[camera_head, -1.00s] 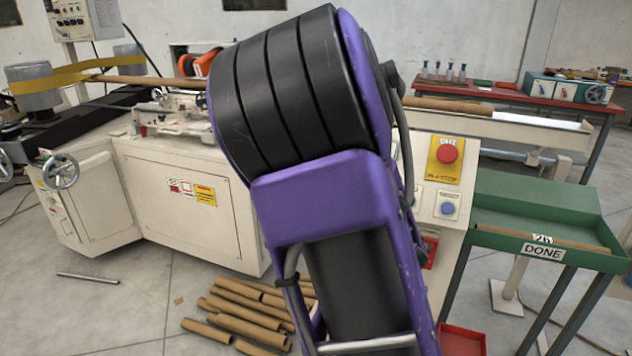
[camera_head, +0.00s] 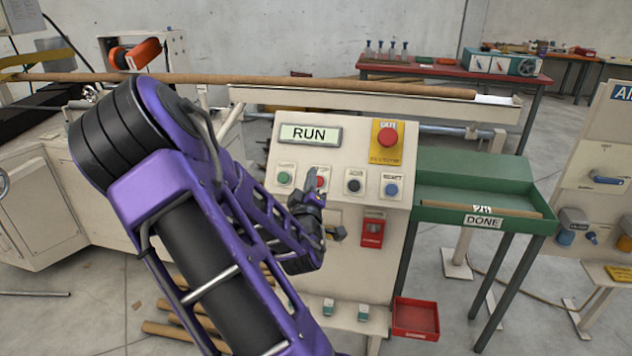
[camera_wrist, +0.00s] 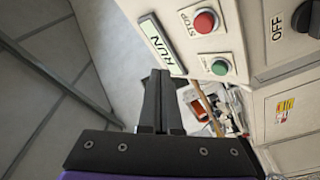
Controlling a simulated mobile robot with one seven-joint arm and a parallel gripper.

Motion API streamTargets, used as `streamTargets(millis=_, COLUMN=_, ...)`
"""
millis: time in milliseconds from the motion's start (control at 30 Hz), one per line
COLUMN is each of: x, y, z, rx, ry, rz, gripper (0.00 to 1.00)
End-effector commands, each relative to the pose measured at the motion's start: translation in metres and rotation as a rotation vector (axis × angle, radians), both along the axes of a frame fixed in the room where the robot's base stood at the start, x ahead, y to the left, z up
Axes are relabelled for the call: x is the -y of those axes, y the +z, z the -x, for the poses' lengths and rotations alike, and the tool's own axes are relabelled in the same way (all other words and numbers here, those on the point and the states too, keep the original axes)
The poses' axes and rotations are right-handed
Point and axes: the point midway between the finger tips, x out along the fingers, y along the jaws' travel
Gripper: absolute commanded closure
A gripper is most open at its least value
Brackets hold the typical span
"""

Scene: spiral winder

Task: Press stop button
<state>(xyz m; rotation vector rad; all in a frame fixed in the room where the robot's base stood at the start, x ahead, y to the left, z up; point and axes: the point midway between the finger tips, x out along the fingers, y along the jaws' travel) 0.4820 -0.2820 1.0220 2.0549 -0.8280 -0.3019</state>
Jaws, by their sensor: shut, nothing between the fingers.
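The red stop button (camera_head: 320,182) is in the lower button row of the control panel (camera_head: 265,203), partly hidden by my fingers. In the wrist view the stop button (camera_wrist: 205,21), labelled STOP, is up and right of my fingertips, with a gap in the picture. My gripper (camera_head: 312,176) is shut and empty, its fingers pointing up in front of the panel, between the green and red buttons in the picture. It also shows in the wrist view (camera_wrist: 160,76). I cannot tell from the head view how far the tips are from the panel. The display (camera_head: 311,134) reads RUN.
A green start button (camera_head: 284,179), a black jog button (camera_head: 354,185) and a blue reset button (camera_head: 391,189) share the row. A red emergency button (camera_head: 387,139) on a yellow plate sits above right. A green DONE tray (camera_head: 480,200) stands right of the panel.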

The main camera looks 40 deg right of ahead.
Motion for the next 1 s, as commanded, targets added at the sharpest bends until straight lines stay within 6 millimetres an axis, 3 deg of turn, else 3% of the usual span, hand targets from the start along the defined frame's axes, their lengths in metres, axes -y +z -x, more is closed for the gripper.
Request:
streamTargets(millis=600, x=0.042, y=-0.05, z=-0.035, rx=0.0, ry=0.0, rz=0.002, gripper=1.0)
streamTargets(millis=1000, x=0.051, y=-0.056, z=-0.044, rx=-0.001, ry=0.0, rz=0.0, gripper=1.0)
